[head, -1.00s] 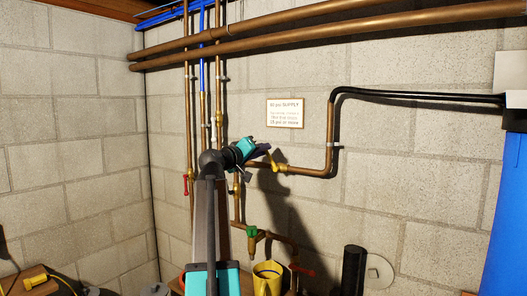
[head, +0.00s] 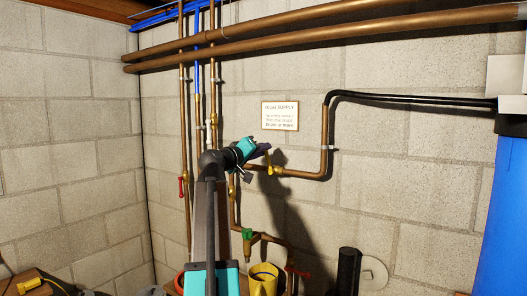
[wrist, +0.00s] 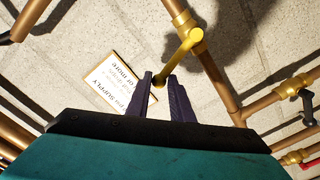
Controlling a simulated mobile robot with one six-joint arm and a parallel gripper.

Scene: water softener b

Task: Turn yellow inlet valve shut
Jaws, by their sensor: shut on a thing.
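The yellow inlet valve (head: 270,168) sits on the copper pipe right of my gripper in the head view. Its yellow lever points roughly upward, across the horizontal pipe. My gripper (head: 265,150) reaches the lever's upper end with its dark fingers. In the wrist view, the yellow lever (wrist: 180,56) runs from the valve body down to its tip. That tip sits between the two fingers of my gripper (wrist: 160,80), which are shut on it. My gripper partly hides the lever in the head view.
A supply sign (head: 280,115) hangs above the valve. A red-handled valve (head: 182,187) is to the left, and a green-handled valve (head: 248,234) is below. A yellow container (head: 263,281) stands lower still. A blue tank (head: 503,215) is at the far right.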

